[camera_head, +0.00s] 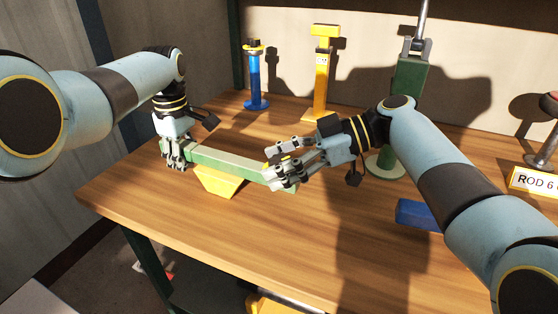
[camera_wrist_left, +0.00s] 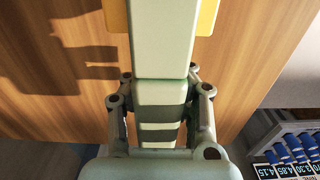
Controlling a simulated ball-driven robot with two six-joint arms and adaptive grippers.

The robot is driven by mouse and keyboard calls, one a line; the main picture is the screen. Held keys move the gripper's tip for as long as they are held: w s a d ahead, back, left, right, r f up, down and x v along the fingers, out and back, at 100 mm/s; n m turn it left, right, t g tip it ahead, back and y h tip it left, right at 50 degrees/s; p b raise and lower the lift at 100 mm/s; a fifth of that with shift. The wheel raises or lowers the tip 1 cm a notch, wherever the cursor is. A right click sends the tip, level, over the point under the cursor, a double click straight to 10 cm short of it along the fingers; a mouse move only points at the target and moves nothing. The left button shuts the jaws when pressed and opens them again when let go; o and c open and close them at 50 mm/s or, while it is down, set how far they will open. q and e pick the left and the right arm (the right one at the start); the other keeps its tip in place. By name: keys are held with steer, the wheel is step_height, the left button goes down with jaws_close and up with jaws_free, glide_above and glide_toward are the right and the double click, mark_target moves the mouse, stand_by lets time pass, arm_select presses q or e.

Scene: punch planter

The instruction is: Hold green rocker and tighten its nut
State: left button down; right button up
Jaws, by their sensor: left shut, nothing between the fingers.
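The green rocker (camera_head: 225,160) is a long bar lying across a yellow wedge-shaped support (camera_head: 218,184) on the wooden table. My left gripper (camera_head: 174,162) is at the rocker's left end, pointing down, shut with nothing held. In the left wrist view the rocker (camera_wrist_left: 165,40) runs up the middle, with finger parts of my left gripper (camera_wrist_left: 160,85) on either side of its end. My right gripper (camera_head: 276,166) is at the rocker's right end, its fingers apart, partly covering that end. I cannot make out the nut.
A blue post (camera_head: 255,82) and a yellow post (camera_head: 321,75) stand at the back. A green column (camera_head: 408,95) on a round base stands behind my right arm. A blue block (camera_head: 416,214) lies at right, near a rod sign (camera_head: 533,181). The front table is clear.

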mark_target(279, 160)
steer(key=c, duration=1)
steer(key=shift+m+t, duration=0.9)
steer(key=shift+t, duration=0.1)
steer(key=shift+m+t+h, duration=0.4)
steer(key=shift+m+t, duration=0.9)
steer(key=shift+t, duration=0.2)
steer(key=o, duration=1.3)
steer(key=shift+c, duration=0.2)
steer(key=shift+r, duration=0.15)
step_height(279, 160, up, 10)
steer(key=shift+w+f, duration=0.1)
steer(key=shift+f, duration=0.05)
